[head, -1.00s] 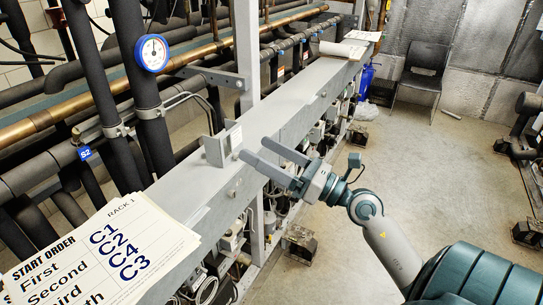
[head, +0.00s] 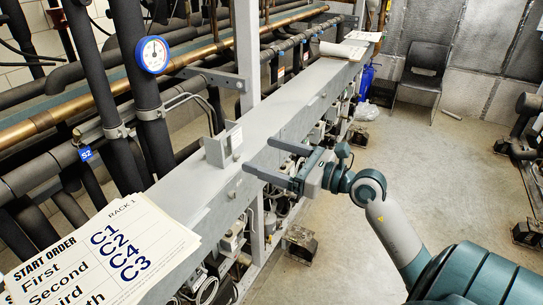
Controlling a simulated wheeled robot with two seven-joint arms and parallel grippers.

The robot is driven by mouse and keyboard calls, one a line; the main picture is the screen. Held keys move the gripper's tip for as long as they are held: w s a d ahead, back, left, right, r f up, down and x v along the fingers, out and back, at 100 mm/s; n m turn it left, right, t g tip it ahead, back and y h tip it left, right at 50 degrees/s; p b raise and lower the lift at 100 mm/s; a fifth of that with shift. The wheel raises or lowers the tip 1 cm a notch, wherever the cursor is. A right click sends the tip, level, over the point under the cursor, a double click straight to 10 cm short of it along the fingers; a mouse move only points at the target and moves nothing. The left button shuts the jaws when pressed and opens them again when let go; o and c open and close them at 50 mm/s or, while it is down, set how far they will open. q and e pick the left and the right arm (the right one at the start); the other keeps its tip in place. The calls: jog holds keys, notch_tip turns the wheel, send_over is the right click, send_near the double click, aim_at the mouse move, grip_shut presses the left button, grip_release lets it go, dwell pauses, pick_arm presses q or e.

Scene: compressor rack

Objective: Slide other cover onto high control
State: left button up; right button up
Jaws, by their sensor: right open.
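A small grey angular piece (head: 222,146) with a pale face stands upright on the long grey beam (head: 200,185). It looks like a cover, but I cannot tell for sure. My right gripper (head: 257,155) is open and empty. Its two fingers point left, at the beam's front edge, just right of the grey piece and apart from it. I cannot pick out the high control; several units under the beam are small and partly hidden by it. My left gripper is not in view.
Start-order papers (head: 110,255) lie at the beam's near end. A blue-rimmed gauge (head: 152,54) and dark pipes stand behind the beam. More papers (head: 343,49) lie at its far end. A black chair (head: 421,75) stands at the back; the floor right of the beam is largely open.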

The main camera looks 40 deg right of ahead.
aim_at(232, 135)
jog(key=shift+p+x, duration=1.2)
jog(key=shift+x, duration=3.9)
jog(key=shift+r, duration=0.1)
jog(key=c, duration=0.9)
jog(key=shift+o, duration=0.2)
jog(key=shift+r+p, duration=1.4)
jog(key=shift+r, duration=0.15)
jog(key=shift+s+d+f, duration=0.1)
jog(key=shift+s, duration=0.05)
